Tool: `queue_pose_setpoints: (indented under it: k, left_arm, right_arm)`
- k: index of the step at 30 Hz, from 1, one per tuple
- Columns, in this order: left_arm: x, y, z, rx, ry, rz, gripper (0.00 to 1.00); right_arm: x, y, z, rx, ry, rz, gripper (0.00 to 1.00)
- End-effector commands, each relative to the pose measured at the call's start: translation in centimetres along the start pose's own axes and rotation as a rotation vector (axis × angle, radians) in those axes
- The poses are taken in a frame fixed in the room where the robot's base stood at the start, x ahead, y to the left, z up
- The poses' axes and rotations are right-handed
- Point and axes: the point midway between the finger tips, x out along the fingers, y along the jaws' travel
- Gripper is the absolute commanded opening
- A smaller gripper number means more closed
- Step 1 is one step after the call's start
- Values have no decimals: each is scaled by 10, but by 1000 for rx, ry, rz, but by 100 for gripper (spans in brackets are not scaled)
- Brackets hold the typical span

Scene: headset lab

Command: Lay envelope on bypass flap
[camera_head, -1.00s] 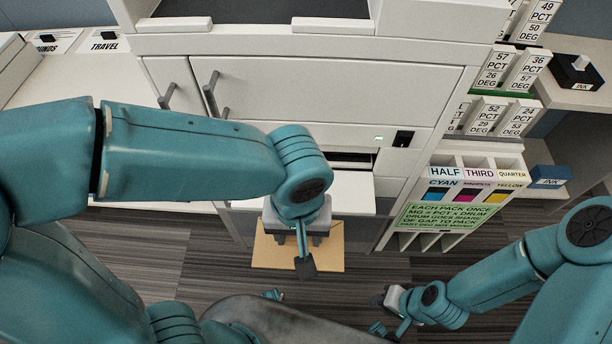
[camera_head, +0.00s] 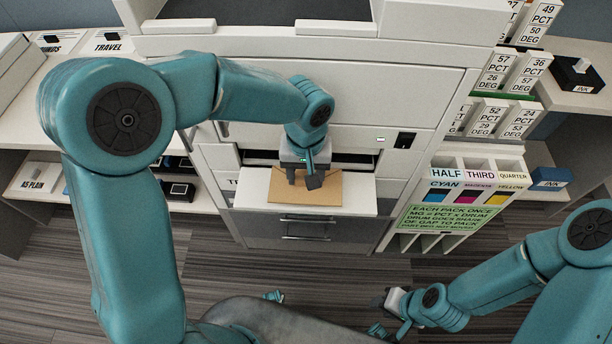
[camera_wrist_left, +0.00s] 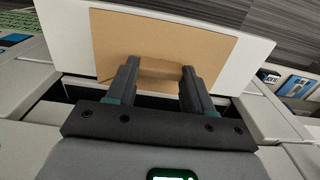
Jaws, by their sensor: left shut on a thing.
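The tan envelope (camera_head: 325,197) is over the white bypass flap (camera_head: 358,190) on the front of the machine; it also shows in the left wrist view (camera_wrist_left: 145,38). It looks roughly flat and lies within the flap's outline, near its middle. I cannot tell whether it touches the flap. My left gripper (camera_head: 303,181) points down at the envelope's machine-side part. In the left wrist view, its fingers (camera_wrist_left: 158,82) are shut on a raised tan part of the envelope. My right gripper (camera_head: 390,304) is low at the right, far from the flap; its finger gap is unclear.
The machine's front and a dark slot (camera_head: 352,163) stand just behind the flap. A drawer with a handle (camera_head: 305,237) is below it. A labelled pack rack (camera_head: 455,205) stands to the right. The floor in front is open.

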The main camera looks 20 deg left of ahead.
Motion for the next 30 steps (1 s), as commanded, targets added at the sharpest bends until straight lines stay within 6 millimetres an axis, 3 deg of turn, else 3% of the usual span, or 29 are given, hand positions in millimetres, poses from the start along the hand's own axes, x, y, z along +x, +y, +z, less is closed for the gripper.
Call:
queue_pose_setpoints:
  k: [3, 21, 22, 24, 30]
  left_arm:
    - [15, 0, -2, -2, -2, 0, 24]
    - [27, 0, -4, -1, 1, 1, 24]
    - [27, 0, -4, -1, 1, 1, 55]
    - [26, 0, -4, -1, 1, 1, 77]
    - [25, 0, -4, -1, 0, 1, 77]
  right_arm:
    - [2, 1, 0, 0, 0, 0, 35]
    - [12, 4, 0, 0, 0, 0, 35]
    - [11, 4, 0, 0, 0, 0, 35]
    - [10, 4, 0, 0, 0, 0, 35]
    - [10, 4, 0, 0, 0, 0, 35]
